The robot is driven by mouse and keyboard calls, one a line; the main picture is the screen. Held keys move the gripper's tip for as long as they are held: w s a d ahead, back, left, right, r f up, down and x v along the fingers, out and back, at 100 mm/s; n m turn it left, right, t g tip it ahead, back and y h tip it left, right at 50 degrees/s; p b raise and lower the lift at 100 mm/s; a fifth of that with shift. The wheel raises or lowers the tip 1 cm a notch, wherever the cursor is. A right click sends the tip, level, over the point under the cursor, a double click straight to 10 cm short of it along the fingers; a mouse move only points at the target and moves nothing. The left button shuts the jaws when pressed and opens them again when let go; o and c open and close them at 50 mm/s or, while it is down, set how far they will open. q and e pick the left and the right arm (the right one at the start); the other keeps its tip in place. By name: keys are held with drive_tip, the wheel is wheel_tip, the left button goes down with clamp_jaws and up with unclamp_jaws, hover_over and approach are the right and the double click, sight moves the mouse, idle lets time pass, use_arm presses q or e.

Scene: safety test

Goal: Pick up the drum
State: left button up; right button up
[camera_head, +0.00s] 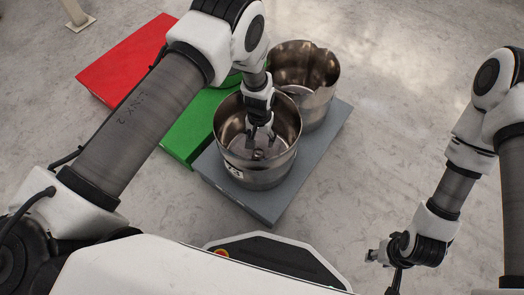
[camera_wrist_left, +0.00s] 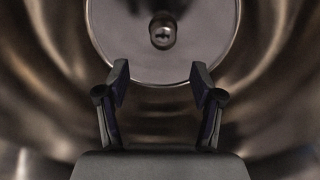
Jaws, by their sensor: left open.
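A shiny open-topped metal drum (camera_head: 262,176) with a dark marking on its front stands upright on a grey platform (camera_head: 270,207). A second metal drum (camera_head: 318,75) stands behind it to the right. My left gripper (camera_head: 262,143) reaches down inside the nearer drum, its fingers apart. In the left wrist view the open fingers (camera_wrist_left: 160,80) show against the drum's curved inner wall (camera_wrist_left: 60,60). A round disc (camera_wrist_left: 190,40) with a knob (camera_wrist_left: 163,32) lies beyond the fingertips, with nothing between them. My right gripper (camera_head: 375,257) is at the lower right, small and partly hidden, away from the drums.
A green platform (camera_head: 181,143) and a red platform (camera_head: 125,60) lie left of the grey one. Part of a green object (camera_head: 229,80) shows behind my left arm. A pale post foot (camera_head: 80,21) stands at the upper left. The floor to the right is clear.

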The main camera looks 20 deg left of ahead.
sight(258, 151)
use_arm(q)
drive_tip(key=shift+w+f, duration=0.3)
drive_tip(key=shift+f, duration=0.6)
drive_tip(key=shift+f+b, duration=0.2)
drive_tip(key=shift+b, duration=0.15)
drive_tip(key=f+b, duration=0.1)
drive_tip(key=f, duration=0.1)
drive_tip(key=f+b, duration=0.1)
drive_tip(key=f, duration=0.1)
drive_tip(key=s+f+b, duration=0.1)
drive_tip(key=f, duration=0.1)
drive_tip(key=shift+s+a+f+b, duration=0.1)
drive_tip(key=shift+a+b, duration=0.15)
drive_tip(key=shift+b, duration=0.15)
drive_tip(key=shift+f, duration=0.35)
drive_tip(key=shift+r, duration=0.1)
use_arm(e)
drive_tip(key=f, duration=0.5)
drive_tip(key=shift+w+f, duration=0.25)
drive_tip(key=shift+f, duration=0.15)
use_arm(q)
clamp_jaws()
